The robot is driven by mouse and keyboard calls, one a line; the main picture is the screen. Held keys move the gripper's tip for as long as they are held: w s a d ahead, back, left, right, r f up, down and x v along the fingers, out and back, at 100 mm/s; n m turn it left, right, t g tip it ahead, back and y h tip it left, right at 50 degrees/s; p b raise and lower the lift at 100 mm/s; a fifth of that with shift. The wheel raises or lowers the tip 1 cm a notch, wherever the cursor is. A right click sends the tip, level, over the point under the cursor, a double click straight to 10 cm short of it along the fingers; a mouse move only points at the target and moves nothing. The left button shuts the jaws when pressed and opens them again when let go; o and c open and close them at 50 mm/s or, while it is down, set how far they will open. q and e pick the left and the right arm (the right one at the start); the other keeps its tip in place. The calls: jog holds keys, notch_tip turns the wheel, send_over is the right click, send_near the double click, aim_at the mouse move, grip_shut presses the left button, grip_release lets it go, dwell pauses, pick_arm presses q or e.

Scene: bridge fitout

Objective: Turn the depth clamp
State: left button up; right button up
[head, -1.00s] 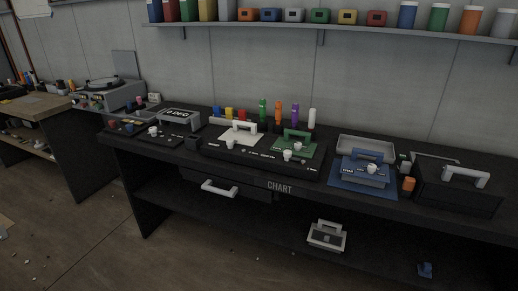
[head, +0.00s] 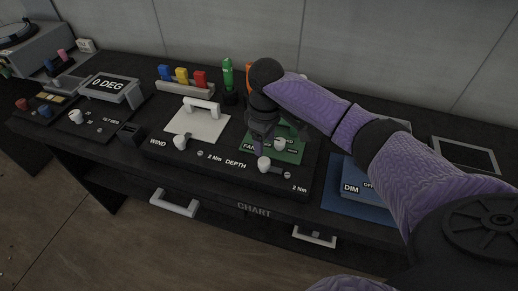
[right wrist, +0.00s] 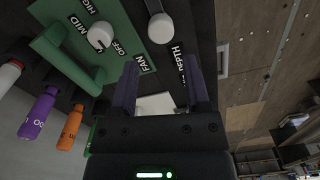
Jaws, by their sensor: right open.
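The depth clamp, a white knob on a short lever (head: 264,163), sits right of the DEPTH label on the front of the black console (head: 222,171). In the right wrist view the white knob (right wrist: 160,27) is beyond my fingers, beside the DEPTH lettering. My left gripper is out of view.
The FAN knob (head: 280,143) is close to my right gripper. A similar WIND knob (head: 180,142) and a white plate with a handle (head: 199,122) are to the left. Colored bottles stand behind. My right arm hides part of the blue DIM panel (head: 350,203).

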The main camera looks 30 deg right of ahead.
aim_at(264, 161)
notch_tip(264, 161, down, 8)
jog(key=shift+s+b, duration=0.15)
jog(key=shift+b, duration=1.1)
jog(key=shift+c, duration=0.2)
grip_shut()
